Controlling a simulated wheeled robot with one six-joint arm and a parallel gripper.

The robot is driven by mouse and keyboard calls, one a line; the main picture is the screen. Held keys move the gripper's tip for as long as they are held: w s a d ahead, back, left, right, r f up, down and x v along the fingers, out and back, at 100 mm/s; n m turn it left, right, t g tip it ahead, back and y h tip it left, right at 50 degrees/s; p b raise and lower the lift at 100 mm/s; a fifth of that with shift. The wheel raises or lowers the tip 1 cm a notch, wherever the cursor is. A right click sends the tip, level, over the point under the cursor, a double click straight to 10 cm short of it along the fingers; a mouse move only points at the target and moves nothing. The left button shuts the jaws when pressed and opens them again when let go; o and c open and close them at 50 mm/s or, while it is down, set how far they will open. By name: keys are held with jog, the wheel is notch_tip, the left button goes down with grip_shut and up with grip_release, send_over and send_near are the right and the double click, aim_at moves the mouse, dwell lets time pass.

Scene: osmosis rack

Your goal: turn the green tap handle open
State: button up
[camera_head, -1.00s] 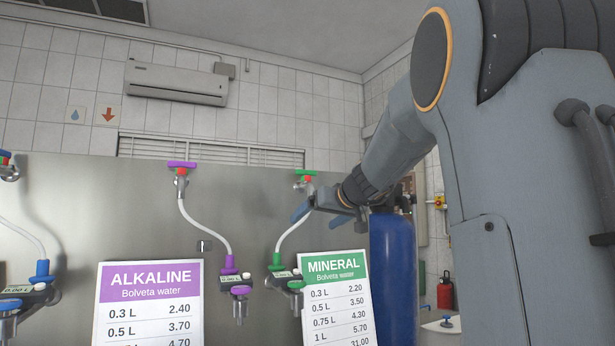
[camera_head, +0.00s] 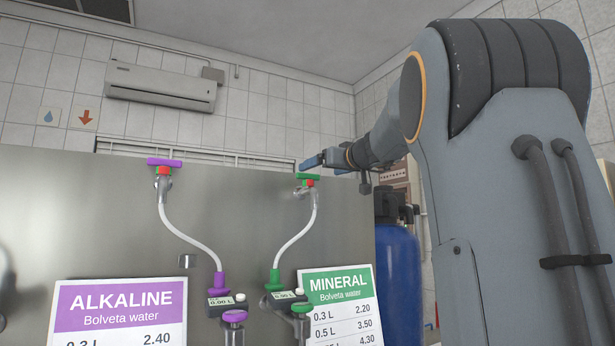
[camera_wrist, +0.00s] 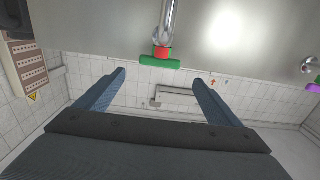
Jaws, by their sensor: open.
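The green tap handle (camera_head: 308,176) is a short bar on a red collar at the top of a metal tap on the steel panel (camera_head: 255,220). My gripper (camera_head: 310,162) is just above and beside the handle in the head view. In the wrist view the green handle (camera_wrist: 160,62) lies crosswise ahead of my gripper (camera_wrist: 158,80), between the lines of its two blue fingers and apart from both. The fingers are wide apart with nothing between them.
A purple tap handle (camera_head: 164,162) stands to the left on the same panel. Price signs, MINERAL (camera_head: 338,290) and ALKALINE (camera_head: 120,300), hang below. A blue tank (camera_head: 397,265) stands at the right.

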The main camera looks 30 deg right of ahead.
aim_at(309, 174)
jog(key=w+p, duration=0.3)
jog(key=w, duration=0.4)
jog(key=shift+w+p, duration=0.2)
jog(key=shift+p, duration=0.15)
jog(key=c, duration=1)
jog(key=shift+c, duration=0.2)
jog(key=shift+f, duration=0.1)
